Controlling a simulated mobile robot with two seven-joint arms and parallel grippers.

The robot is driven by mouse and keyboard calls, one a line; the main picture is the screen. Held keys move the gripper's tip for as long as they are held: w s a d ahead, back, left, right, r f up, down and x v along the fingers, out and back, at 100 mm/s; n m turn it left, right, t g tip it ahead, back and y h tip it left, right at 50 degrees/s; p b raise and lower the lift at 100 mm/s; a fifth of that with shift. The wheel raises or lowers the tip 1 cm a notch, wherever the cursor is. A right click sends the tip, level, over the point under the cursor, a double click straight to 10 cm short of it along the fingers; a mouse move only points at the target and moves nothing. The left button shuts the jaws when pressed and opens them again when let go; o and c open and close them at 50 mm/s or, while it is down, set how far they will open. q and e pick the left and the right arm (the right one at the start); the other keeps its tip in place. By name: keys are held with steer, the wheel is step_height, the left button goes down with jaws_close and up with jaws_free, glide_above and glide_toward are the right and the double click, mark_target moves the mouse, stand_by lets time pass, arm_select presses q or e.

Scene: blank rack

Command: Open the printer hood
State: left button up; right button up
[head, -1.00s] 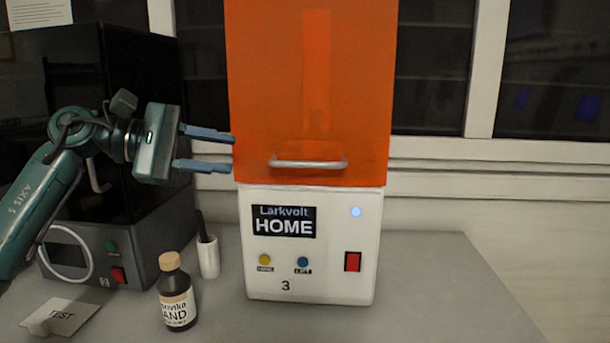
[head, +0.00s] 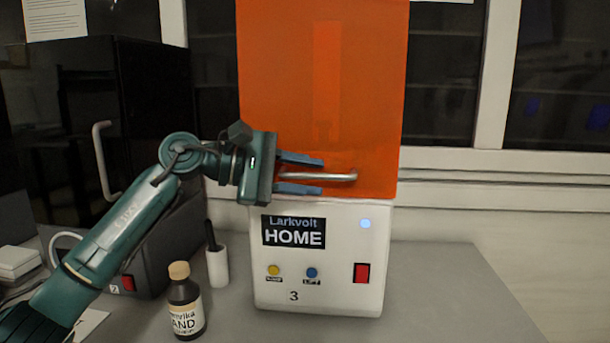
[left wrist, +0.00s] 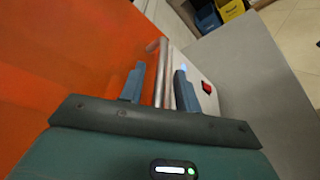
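The printer has an orange hood (head: 365,80) standing over a white base (head: 345,270) labelled "Larkvolt HOME" and "3". A horizontal silver handle (head: 340,178) sits low on the hood's front. My left gripper (head: 322,175) is open at the left part of this handle, with one finger above the bar and one below. In the left wrist view the handle bar (left wrist: 164,70) runs between the two fingers (left wrist: 158,88), with a gap visible beside it. The hood is down on the base. My right gripper is not in view.
The table (head: 450,290) is clear to the right.

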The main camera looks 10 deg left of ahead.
arm_select(q)
steer(key=shift+c, duration=0.5)
jaws_close()
steer(key=shift+r, duration=0.1)
